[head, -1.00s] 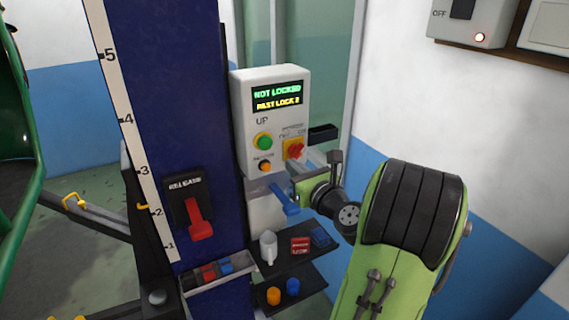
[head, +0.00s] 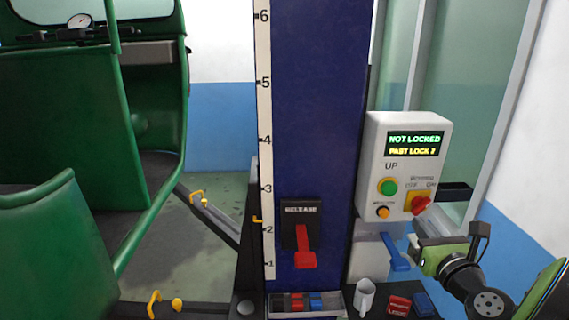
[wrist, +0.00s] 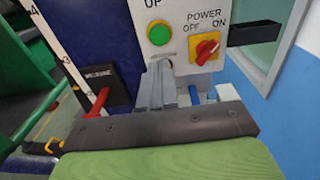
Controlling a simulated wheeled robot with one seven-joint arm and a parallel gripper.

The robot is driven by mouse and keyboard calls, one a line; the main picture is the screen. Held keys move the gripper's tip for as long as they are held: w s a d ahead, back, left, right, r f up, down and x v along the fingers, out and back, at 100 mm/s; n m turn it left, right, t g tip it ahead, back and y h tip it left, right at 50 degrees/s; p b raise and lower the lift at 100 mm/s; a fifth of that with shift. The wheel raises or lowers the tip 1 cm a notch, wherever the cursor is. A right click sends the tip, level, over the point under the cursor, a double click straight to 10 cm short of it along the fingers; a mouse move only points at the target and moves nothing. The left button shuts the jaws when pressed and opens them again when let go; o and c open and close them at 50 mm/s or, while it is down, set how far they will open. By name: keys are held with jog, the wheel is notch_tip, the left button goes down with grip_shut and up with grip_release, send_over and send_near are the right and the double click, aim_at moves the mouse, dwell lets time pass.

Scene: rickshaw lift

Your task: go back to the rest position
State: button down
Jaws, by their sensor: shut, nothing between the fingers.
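My gripper (head: 427,214) is at the lower right of the head view, in front of the control box (head: 378,150). Its grey fingers (wrist: 157,88) are together in the wrist view, with nothing between them. They point at the box, just below the green button (wrist: 160,35), and hide the small orange button there. Whether they touch the box I cannot tell. The red power knob (wrist: 207,49) is turned toward ON. The display (head: 414,145) reads NOT LOCKED above PAST LOCK and an unclear last character.
The blue column (head: 320,110) carries a height scale and a red release lever (head: 304,250). A blue lever (head: 394,255) is below the box. The green rickshaw (head: 60,130) stands left, near yellow-tipped lift arms (head: 205,205).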

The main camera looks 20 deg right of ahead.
jog(key=w+a+f+n+g+y+b, duration=0.1)
jog(key=a+f+n+g+y, duration=0.25)
jog(key=a+n, duration=0.8)
jog(key=a+f+n+g+y+b, duration=0.1)
jog(key=a+f+n+g+y, duration=0.25)
jog(key=a+n, duration=0.8)
jog(key=s+a+f+n+g+h, duration=0.1)
jog(key=s+a+n+g, duration=0.1)
jog(key=s+n, duration=0.6)
jog(key=s+a+f+n+g+h, duration=0.1)
jog(key=s+a+n+g, duration=0.1)
jog(key=s+n, duration=0.6)
jog(key=shift+s+a+g+b, duration=0.3)
jog(key=shift+s+a+b, duration=0.05)
jog(key=shift+s+a, duration=0.15)
